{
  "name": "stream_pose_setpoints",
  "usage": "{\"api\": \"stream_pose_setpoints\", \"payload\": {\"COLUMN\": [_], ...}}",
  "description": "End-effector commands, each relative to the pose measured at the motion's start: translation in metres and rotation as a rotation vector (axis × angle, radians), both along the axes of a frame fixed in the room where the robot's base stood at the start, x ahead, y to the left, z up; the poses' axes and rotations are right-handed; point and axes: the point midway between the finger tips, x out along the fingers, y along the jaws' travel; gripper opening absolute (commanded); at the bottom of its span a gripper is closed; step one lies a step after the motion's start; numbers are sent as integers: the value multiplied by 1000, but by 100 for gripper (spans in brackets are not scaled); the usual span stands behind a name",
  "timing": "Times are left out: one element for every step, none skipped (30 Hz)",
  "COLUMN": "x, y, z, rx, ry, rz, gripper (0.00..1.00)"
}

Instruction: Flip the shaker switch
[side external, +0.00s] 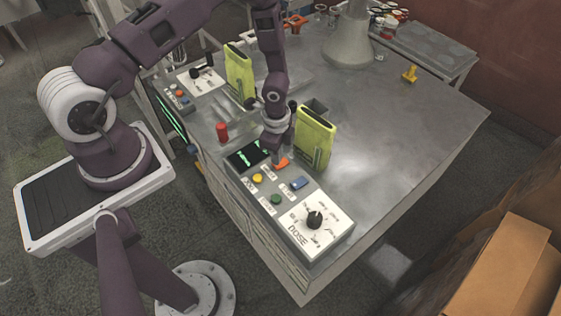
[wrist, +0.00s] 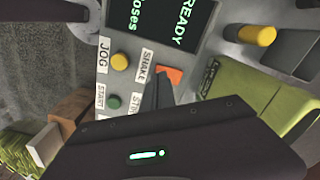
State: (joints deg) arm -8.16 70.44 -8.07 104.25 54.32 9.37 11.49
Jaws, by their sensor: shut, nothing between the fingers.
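The shaker switch is an orange rocker (side external: 282,163) on the grey control panel, beside the small screen. It also shows in the wrist view as an orange square (wrist: 169,76) next to the label SHAKE. My gripper (side external: 277,154) is shut and empty, pointing down just above the orange switch. In the wrist view the dark closed fingertips (wrist: 163,88) overlap the lower left edge of the switch. I cannot tell whether they touch it.
A yellow button (side external: 257,179), green button (side external: 275,199), blue switch (side external: 298,183) and black dose knob (side external: 314,219) share the panel. A yellow-green housing (side external: 315,138) stands close to the right of my gripper. The metal table (side external: 400,140) is mostly clear farther right.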

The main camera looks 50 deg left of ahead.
Motion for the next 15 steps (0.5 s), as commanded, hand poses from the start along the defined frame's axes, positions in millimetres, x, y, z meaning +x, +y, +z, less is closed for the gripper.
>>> {"api": "stream_pose_setpoints", "payload": {"x": [0,0,0,0,0,0,0,0,0,0,0,0,0,0,0], "y": [0,0,0,0,0,0,0,0,0,0,0,0,0,0,0], "z": [0,0,0,0,0,-1,-1,-2,-2,-3,-3,-4,-4,-5,-6], "rx": [0,0,0,0,0,0,0,0,0,0,0,0,0,0,0], "ry": [0,0,0,0,0,0,0,0,0,0,0,0,0,0,0], "rz": [0,0,0,0,0,0,0,0,0,0,0,0,0,0,0], "gripper": [0,0,0,0,0,0,0,0,0,0,0,0,0,0,0]}}
